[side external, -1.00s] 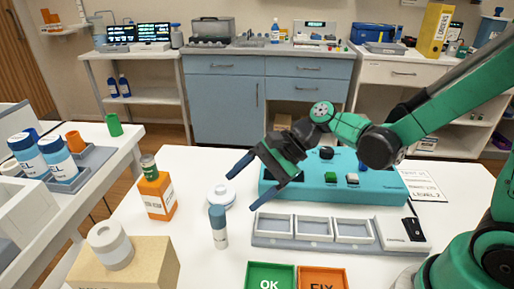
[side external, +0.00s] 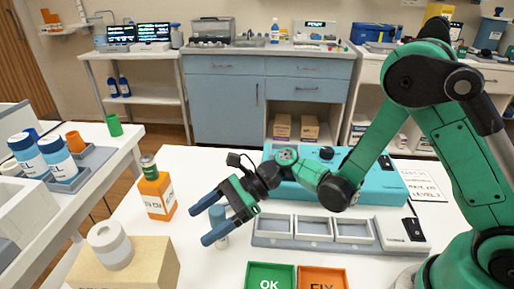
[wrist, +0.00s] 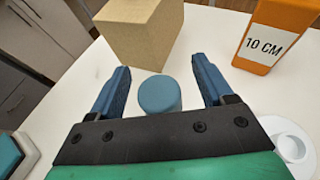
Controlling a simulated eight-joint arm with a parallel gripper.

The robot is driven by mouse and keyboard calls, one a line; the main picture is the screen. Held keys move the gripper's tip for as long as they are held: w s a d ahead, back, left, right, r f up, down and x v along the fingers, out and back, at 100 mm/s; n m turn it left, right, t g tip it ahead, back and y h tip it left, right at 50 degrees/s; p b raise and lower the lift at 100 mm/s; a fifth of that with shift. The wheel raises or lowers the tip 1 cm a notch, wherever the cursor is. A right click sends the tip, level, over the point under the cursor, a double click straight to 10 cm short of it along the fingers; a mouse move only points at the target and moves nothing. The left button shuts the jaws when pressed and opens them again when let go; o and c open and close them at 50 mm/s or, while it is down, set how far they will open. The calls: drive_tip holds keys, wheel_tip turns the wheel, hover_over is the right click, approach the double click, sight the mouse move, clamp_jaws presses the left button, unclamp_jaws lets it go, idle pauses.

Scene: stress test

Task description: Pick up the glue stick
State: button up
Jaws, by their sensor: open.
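The glue stick (side external: 217,214), white with a blue cap, stands upright on the white table, partly hidden by my gripper in the side view. The wrist view shows its round blue cap (wrist: 160,94) from above, between my two fingers. My gripper (side external: 202,225) is open, its blue fingers pointing down and left on either side of the stick. In the wrist view my gripper (wrist: 161,75) has a gap on both sides of the cap. I cannot tell the exact finger height.
A cardboard-coloured box (side external: 150,265) with a grey-white roll (side external: 110,245) stands front left. A white round dish (wrist: 288,142) lies near my gripper. A grey tray (side external: 300,243) and the OK bin (side external: 270,277) lie to the right.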

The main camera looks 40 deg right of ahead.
clamp_jaws()
drive_tip(key=shift+r, duration=0.15)
